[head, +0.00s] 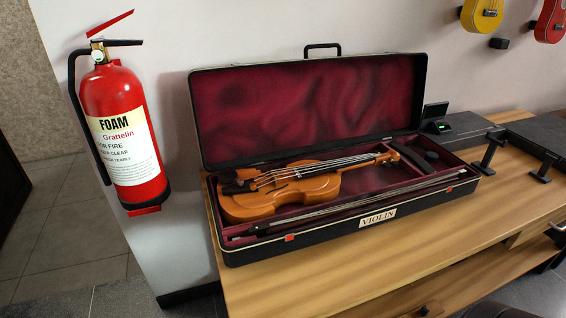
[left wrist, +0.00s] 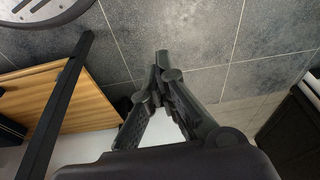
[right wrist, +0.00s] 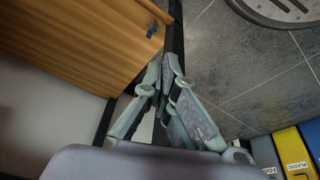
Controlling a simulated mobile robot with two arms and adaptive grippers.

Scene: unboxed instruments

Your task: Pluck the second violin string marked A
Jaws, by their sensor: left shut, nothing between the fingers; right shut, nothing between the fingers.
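The orange-brown violin (head: 262,204) lies face up in its open black case (head: 440,202), with its neck pointing right and its body at the left. Its strings (head: 335,163) run along the neck; no letter marks can be read at this size, so I cannot tell which string is A. My left gripper (left wrist: 161,68) shows in the left wrist view, shut and empty above the grey tiled floor. My right gripper (right wrist: 168,70) shows in the right wrist view, shut and empty. Neither gripper shows in the head view, and both are away from the violin.
The case stands on a wooden table (head: 420,262), its dark red lid (head: 305,105) raised at the back. A bow (head: 350,207) lies along the case's front side. A red fire extinguisher (head: 122,140) hangs on the wall at left. Table space in front of the case is clear.

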